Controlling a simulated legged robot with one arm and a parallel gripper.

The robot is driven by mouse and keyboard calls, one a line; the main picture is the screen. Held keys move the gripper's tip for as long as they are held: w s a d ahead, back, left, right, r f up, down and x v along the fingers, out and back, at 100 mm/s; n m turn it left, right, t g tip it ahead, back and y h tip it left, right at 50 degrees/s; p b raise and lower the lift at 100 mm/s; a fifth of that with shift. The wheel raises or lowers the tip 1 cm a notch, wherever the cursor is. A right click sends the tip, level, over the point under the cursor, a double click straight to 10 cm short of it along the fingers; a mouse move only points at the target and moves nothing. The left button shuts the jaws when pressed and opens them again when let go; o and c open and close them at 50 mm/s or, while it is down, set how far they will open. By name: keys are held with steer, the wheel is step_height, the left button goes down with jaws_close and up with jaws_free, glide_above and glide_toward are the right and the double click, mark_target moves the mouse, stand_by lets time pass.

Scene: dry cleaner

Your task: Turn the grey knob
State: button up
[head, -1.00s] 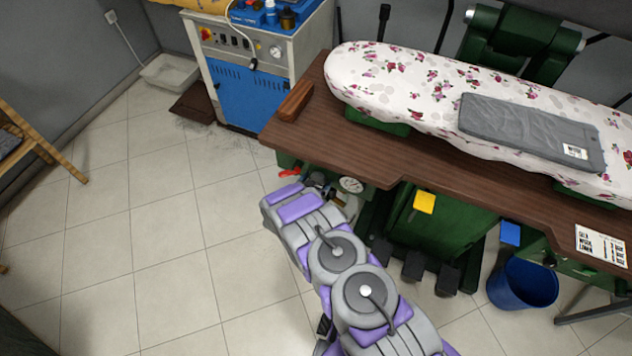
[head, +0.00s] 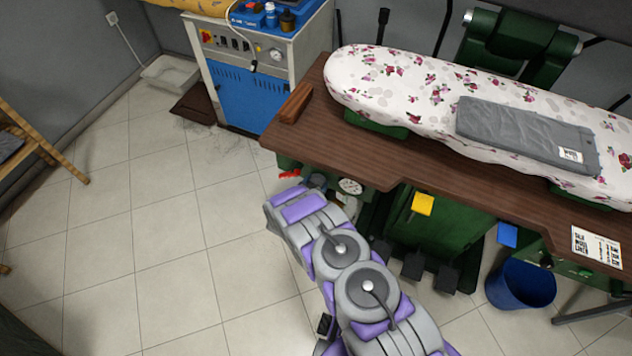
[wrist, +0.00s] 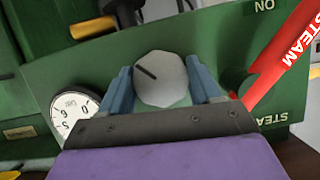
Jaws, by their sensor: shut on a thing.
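The grey knob (wrist: 160,78) is round, with a dark pointer line running toward its upper left. It sits on the green panel (wrist: 225,45) in the wrist view. My gripper (wrist: 161,70) has its two blue fingers on either side of the knob and is shut on it.
A white gauge (wrist: 74,112) is left of the knob and a red STEAM lever (wrist: 283,62) is right of it. The brown tabletop (head: 345,145) overhangs the panel, with a flowered ironing board (head: 420,85) above.

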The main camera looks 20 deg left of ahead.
steer(key=shift+r, duration=0.1)
steer(key=o, duration=1)
steer(key=p+v, duration=0.4)
steer(key=v, duration=1.3)
steer(key=shift+s, duration=0.25)
